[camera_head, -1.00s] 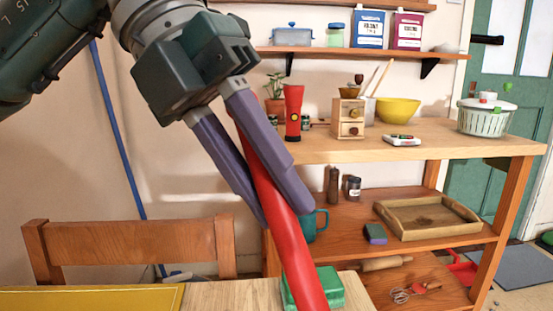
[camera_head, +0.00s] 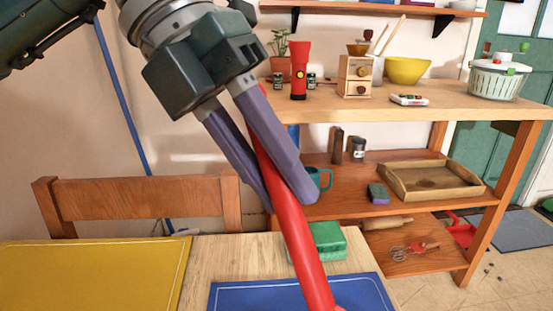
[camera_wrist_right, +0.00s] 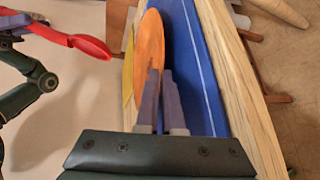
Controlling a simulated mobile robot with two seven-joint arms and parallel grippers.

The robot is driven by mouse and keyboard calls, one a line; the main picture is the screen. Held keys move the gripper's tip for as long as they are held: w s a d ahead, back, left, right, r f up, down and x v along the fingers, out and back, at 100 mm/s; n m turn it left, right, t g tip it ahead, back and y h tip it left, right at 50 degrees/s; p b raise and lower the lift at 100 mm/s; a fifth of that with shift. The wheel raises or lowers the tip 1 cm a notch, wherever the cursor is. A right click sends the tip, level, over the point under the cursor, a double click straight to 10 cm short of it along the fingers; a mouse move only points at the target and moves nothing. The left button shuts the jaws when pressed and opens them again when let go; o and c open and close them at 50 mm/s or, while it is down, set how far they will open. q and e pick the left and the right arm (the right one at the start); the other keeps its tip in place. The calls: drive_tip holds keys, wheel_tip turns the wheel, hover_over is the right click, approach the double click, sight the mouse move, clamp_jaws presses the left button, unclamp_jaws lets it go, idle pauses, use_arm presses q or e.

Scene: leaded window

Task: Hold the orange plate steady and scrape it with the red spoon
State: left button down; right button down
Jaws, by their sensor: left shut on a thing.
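My left gripper (camera_head: 289,200) is shut on the long red spoon (camera_head: 299,240), whose handle slants down between the purple fingers. The spoon's lower end runs out of the bottom of the head view. In the right wrist view the spoon's bowl (camera_wrist_right: 88,46) shows at the upper left, apart from the plate. The orange plate (camera_wrist_right: 150,42) stands tilted, almost edge-on, in the right wrist view. My right gripper (camera_wrist_right: 160,72) has its fingers close together on the plate's near rim and appears shut on it. The plate and right gripper are not in the head view.
A blue mat (camera_head: 255,296) and a yellow mat (camera_head: 95,270) lie on the wooden table (camera_head: 215,262). A green box (camera_head: 328,240) is at its far edge, behind the spoon. A chair (camera_head: 140,200) and a shelf unit (camera_head: 430,112) stand beyond.

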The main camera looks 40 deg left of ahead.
use_arm(q)
drive_tip(key=shift+s+f, duration=2.15)
drive_tip(key=shift+f, duration=1.5)
wheel_tip(320, 180, up, 8)
drive_tip(key=shift+d+r, duration=0.15)
drive_tip(key=shift+d, duration=0.1)
